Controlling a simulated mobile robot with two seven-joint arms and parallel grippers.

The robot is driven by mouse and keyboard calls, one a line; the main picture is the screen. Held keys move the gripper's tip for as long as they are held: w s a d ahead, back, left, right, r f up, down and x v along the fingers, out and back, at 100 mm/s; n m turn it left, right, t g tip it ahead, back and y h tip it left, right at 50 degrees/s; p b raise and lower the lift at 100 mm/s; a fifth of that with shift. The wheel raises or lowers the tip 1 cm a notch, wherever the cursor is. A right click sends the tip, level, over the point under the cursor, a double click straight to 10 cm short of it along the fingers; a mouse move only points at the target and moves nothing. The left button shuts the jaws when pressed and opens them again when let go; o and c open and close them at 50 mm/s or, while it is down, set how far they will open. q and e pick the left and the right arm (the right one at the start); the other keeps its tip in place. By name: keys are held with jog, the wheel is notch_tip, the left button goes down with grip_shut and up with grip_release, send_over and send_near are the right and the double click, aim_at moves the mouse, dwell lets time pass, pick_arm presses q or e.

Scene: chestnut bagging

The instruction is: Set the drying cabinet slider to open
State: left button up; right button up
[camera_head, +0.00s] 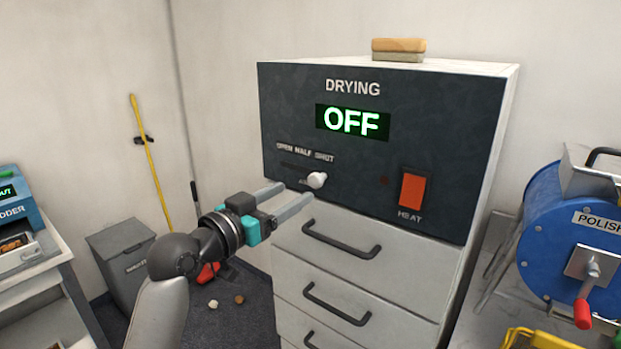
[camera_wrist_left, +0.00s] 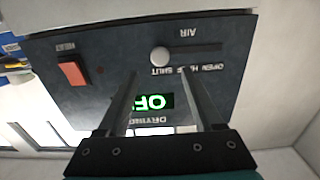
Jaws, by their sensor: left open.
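The drying cabinet (camera_head: 485,130) has a dark front panel with a lit display reading OFF (camera_head: 352,122). Its slider has a white round knob (camera_head: 317,180) at the SHUT end of a dark slot labelled OPEN HALF SHUT. The knob also shows in the left wrist view (camera_wrist_left: 160,57), where the panel appears upside down. My left gripper (camera_head: 290,197) is open and empty, its two fingers pointing at the panel just left of and below the knob. In the left wrist view the fingers (camera_wrist_left: 160,85) appear below the knob, apart from it. My right gripper is not in view.
A red HEAT switch (camera_head: 412,190) sits right of the slider. Drawers with dark handles (camera_head: 341,238) are below. A blue polishing drum (camera_head: 560,235) stands at right, a grey bin (camera_head: 122,260) at left. Sponge-like blocks (camera_head: 398,49) lie on top.

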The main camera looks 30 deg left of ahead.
aim_at(313, 181)
pick_arm(q)
jog(key=w, duration=0.5)
jog(key=w+p, duration=0.1)
jog(key=w, duration=0.1)
jog(key=shift+w+d, duration=0.15)
jog(key=shift+d, duration=0.15)
jog(key=shift+c, duration=0.2)
grip_shut()
dwell(0.9)
